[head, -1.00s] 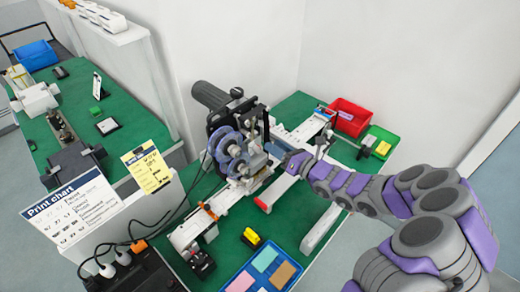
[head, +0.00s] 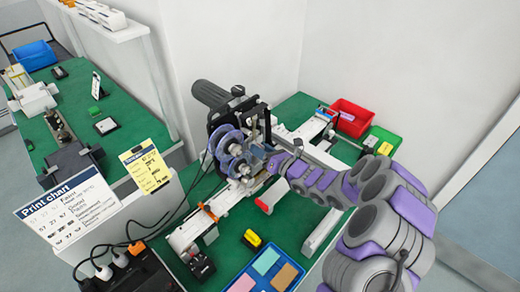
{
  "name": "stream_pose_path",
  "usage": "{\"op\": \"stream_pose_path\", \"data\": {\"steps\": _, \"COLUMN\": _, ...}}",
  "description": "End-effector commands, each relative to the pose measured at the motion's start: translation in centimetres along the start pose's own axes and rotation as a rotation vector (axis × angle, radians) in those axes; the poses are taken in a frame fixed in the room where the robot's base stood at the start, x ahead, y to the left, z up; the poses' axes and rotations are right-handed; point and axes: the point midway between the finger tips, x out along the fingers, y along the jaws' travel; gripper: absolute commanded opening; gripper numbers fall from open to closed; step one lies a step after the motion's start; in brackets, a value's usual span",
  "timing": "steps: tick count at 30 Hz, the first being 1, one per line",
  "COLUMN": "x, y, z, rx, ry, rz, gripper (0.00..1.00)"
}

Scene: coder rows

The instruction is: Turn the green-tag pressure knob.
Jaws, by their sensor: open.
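The coder machine (head: 234,150), with a dark motor, blue-grey reels and metal parts, stands on the green-topped bench in the middle of the head view. My gripper (head: 272,160) is at the right side of the machine's head, close to its reels and small metal parts. The gripper is open, but its fingertips are small and partly lost against the machine. I cannot make out the pressure knob or a green tag on it; they may be hidden by my gripper or too small to tell. Whether the gripper touches the machine is unclear.
A red bin (head: 350,118) and a green tray (head: 381,141) sit at the back right. A blue tray (head: 240,284) with coloured cards lies at the front. A yellow-black block (head: 252,240) is near it. A print chart (head: 66,207) and a yellow card (head: 146,167) stand at the left.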

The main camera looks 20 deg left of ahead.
Motion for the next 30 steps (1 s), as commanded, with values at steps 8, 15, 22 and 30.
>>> {"op": "stream_pose_path", "data": {"steps": 8, "x": -0.02, "y": -0.02, "z": 0.02, "rx": 0.000, "ry": 0.000, "rz": 0.000, "gripper": 0.37}}
{"op": "stream_pose_path", "data": {"steps": 15, "x": 0.01, "y": -0.08, "z": 0.00, "rx": 0.000, "ry": 0.000, "rz": -0.001, "gripper": 0.14}}
{"op": "stream_pose_path", "data": {"steps": 22, "x": 0.03, "y": -0.14, "z": -0.01, "rx": -0.002, "ry": 0.000, "rz": -0.002, "gripper": 0.02}}
{"op": "stream_pose_path", "data": {"steps": 30, "x": 0.06, "y": -0.20, "z": -0.08, "rx": -0.067, "ry": -0.002, "rz": -0.001, "gripper": 0.02}}
